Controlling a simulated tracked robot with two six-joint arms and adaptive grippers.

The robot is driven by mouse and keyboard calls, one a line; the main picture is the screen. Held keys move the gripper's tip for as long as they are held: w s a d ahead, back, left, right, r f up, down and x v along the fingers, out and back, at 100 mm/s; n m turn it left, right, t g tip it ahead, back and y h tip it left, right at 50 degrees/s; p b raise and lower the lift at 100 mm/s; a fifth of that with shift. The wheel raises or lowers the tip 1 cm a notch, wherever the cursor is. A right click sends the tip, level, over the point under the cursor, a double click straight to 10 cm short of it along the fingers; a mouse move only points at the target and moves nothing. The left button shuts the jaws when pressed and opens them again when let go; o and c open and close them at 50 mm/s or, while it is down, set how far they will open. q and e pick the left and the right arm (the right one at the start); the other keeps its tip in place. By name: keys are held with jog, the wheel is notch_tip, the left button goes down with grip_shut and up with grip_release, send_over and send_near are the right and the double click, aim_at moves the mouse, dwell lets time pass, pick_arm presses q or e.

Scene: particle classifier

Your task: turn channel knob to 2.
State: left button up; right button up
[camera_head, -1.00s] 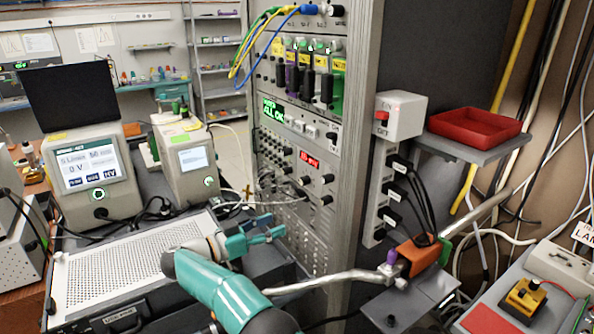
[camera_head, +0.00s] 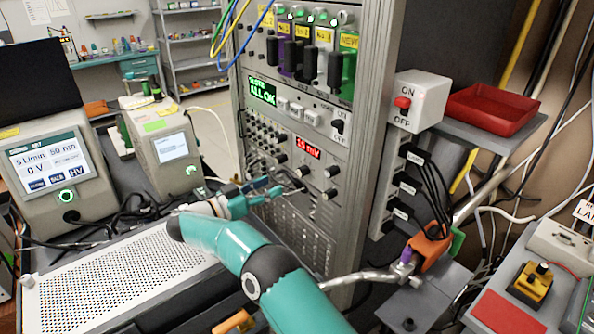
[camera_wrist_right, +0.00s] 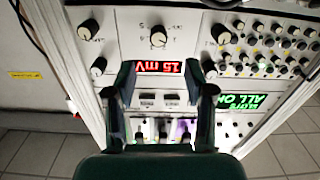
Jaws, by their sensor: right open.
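The rack panel holds a red display (camera_head: 308,147) reading 15 mV, with several black knobs around it. One knob (camera_head: 302,171) sits just below the display, and others (camera_head: 332,171) sit to its right. The labels are too small to tell which is the channel knob. My right gripper (camera_head: 264,192) is open in front of the panel, at the lower left of these knobs. In the right wrist view its fingers (camera_wrist_right: 165,88) straddle the display (camera_wrist_right: 159,66), with a pointer knob (camera_wrist_right: 158,37) beyond the tips, apart from them. My left gripper is not in view.
A green ALL OK display (camera_head: 262,91) and a row of cable plugs sit higher on the rack. A white ON/OFF box (camera_head: 410,100) and a red tray (camera_head: 492,108) are at right.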

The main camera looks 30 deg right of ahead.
aim_at(299, 173)
jog(key=d, duration=0.3)
jog(key=d+p, duration=0.1)
jog(key=d, duration=0.2)
jog(key=d+p, duration=0.1)
jog(key=d, duration=0.3)
jog(key=shift+w, duration=0.35)
grip_shut()
